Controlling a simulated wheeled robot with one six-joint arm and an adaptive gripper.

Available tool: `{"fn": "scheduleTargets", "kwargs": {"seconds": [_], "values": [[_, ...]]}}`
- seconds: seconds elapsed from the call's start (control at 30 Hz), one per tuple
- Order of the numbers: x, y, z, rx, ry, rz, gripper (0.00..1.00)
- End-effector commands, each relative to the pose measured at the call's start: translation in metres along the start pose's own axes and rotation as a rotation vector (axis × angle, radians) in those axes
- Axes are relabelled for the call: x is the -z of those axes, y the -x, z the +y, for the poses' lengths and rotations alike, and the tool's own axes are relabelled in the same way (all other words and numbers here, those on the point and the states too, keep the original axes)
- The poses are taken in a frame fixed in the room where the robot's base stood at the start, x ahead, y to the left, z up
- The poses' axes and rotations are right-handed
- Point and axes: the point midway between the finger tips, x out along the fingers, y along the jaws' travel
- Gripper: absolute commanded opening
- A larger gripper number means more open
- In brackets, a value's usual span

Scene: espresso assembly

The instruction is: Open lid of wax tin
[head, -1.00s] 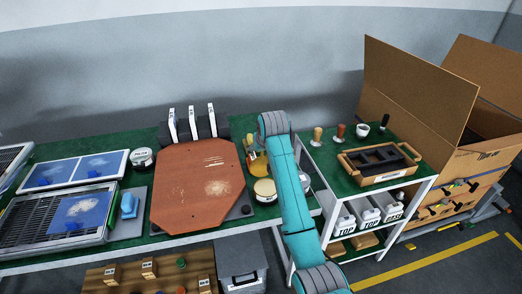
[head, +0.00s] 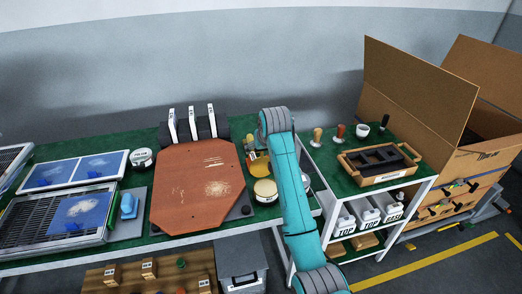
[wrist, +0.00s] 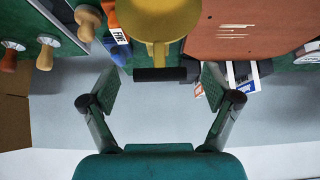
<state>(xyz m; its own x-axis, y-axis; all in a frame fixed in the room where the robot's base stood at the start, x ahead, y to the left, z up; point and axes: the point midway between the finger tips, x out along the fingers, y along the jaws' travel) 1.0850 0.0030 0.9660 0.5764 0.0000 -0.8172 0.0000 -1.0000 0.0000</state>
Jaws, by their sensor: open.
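A round tin with a pale cream lid (head: 265,190) stands on the green bench, just right of the red-brown board; it looks like the wax tin, and its lid looks shut. A second round tin with a dark side and a label (head: 141,158) stands left of the board. In the head view my arm hides most of the gripper.
The red-brown board (head: 200,185) fills the bench middle. Behind the tin stands a yellow object (head: 258,165). A white round item (head: 305,182) is partly hidden by my arm. The shelf unit on the right holds a wooden tray (head: 380,163) and tampers. Cardboard boxes (head: 420,95) stand beyond.

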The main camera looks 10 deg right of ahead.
Motion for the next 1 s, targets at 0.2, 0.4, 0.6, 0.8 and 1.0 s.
{"fn": "scheduleTargets", "kwargs": {"seconds": [0.2, 0.4, 0.6, 0.8, 1.0], "values": [[0.001, 0.045, 0.000, 0.000, 0.000, 0.004, 0.88], [0.001, 0.077, 0.000, 0.000, 0.000, 0.002, 0.88], [0.000, 0.091, 0.000, 0.000, 0.000, 0.000, 0.88], [0.000, 0.093, 0.000, 0.000, 0.000, 0.000, 0.88], [-0.003, 0.091, 0.000, 0.000, 0.000, 0.000, 0.88]]}}
